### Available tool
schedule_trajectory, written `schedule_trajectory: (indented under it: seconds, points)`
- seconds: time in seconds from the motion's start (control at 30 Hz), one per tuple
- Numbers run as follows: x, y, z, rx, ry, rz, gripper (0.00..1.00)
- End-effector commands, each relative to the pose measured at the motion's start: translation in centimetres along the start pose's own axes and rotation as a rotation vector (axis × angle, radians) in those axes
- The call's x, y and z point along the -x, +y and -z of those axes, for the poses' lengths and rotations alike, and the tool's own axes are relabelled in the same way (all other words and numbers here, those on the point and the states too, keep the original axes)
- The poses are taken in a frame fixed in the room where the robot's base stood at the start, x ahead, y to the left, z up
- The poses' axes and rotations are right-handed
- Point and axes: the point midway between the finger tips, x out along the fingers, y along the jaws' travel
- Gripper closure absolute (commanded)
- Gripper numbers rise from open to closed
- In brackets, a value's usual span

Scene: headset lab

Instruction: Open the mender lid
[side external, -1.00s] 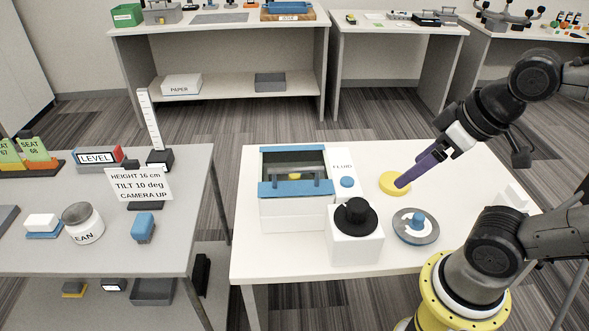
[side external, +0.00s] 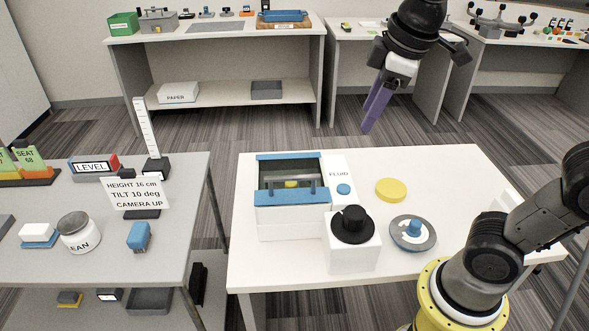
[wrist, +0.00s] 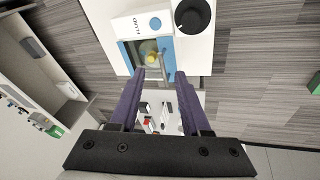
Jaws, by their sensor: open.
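The mender (side external: 290,222) is a white box labelled FLUID, on the left part of the white table; it also shows in the wrist view (wrist: 128,30). Its top has a dark see-through window with a blue front strip (side external: 290,197) and a blue back strip (side external: 290,156). The lid looks closed. A yellow thing (side external: 291,184) shows through the window, and in the wrist view (wrist: 151,58). My gripper (side external: 368,128) has purple fingers, spread and empty, high above the table's back edge, right of the mender. In the wrist view its fingertips (wrist: 160,74) appear just below the mender's window.
A white block with a black knob (side external: 352,225) stands at the mender's front right. A yellow disc (side external: 390,190) and a grey round dish with a blue knob (side external: 413,231) lie to the right. A grey table (side external: 90,250) with signs stands left, across a gap.

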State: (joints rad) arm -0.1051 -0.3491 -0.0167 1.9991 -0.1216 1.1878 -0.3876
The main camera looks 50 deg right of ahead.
Motion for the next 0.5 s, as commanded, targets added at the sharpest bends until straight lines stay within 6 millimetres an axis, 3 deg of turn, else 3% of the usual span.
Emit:
schedule_trajectory:
  seconds: [0.1,0.23,0.37,0.5]
  points:
    - [-1.1,0.8,4.5,0.120,-0.065,0.018,0.53]
    - [-3.0,0.8,8.4,0.209,-0.120,0.035,0.53]
    - [-5.1,0.1,10.9,0.252,-0.154,0.051,0.53]
    - [-6.8,-0.8,11.4,0.278,-0.187,0.070,0.53]
